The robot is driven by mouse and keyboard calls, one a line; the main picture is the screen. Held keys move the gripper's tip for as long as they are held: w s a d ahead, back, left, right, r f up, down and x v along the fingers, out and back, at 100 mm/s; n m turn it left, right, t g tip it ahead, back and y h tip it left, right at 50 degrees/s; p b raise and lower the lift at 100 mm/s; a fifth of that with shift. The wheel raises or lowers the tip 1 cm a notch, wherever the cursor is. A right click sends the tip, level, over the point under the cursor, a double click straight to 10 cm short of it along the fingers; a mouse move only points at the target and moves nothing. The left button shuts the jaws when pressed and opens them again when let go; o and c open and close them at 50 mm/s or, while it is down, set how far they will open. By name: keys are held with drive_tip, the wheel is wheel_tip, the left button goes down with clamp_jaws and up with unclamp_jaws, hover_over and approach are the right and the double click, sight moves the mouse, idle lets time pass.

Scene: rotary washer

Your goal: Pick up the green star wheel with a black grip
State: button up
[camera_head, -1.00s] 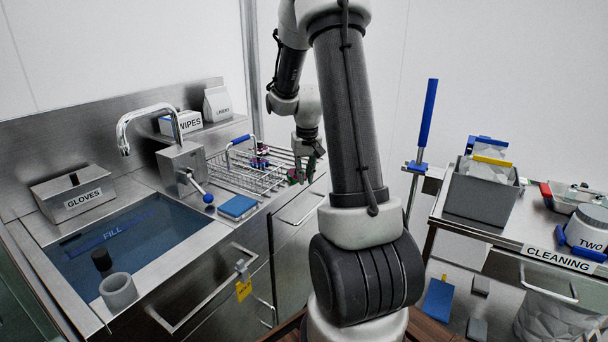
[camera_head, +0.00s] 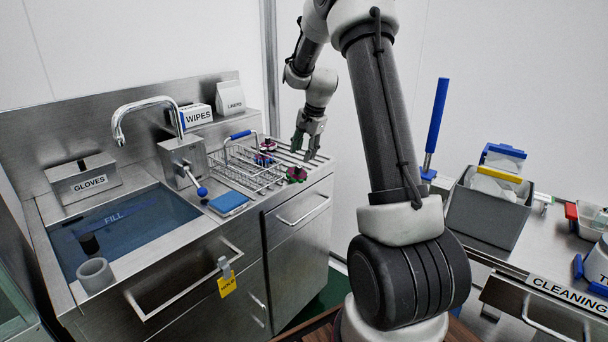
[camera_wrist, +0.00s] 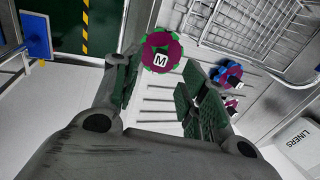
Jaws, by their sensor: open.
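A star wheel with a green rim and a magenta face (camera_head: 296,174) lies on the drainer bars near the right front edge of the sink counter. In the wrist view the green wheel (camera_wrist: 161,40) carries a white label with an M; I cannot make out a black grip on it. My gripper (camera_head: 305,146) is open and empty, pointing down just above this wheel, apart from it. In the wrist view its green-padded fingers (camera_wrist: 165,90) stand on either side, and the wheel shows beyond them, toward the top of the picture.
A blue star wheel (camera_wrist: 228,73) and another magenta one (camera_wrist: 231,103) lie close by. A wire basket (camera_head: 250,170) with a blue handle stands to the left on the drainer. The sink (camera_head: 120,230) with its tap is farther left. A cleaning cart (camera_head: 540,250) stands at right.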

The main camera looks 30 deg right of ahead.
sight(299, 165)
drive_tip(key=x, duration=0.2)
drive_tip(key=shift+f, duration=0.3)
drive_tip(key=x, duration=0.5)
drive_tip(key=shift+w+d, duration=0.1)
drive_tip(key=shift+w, duration=0.2)
clamp_jaws()
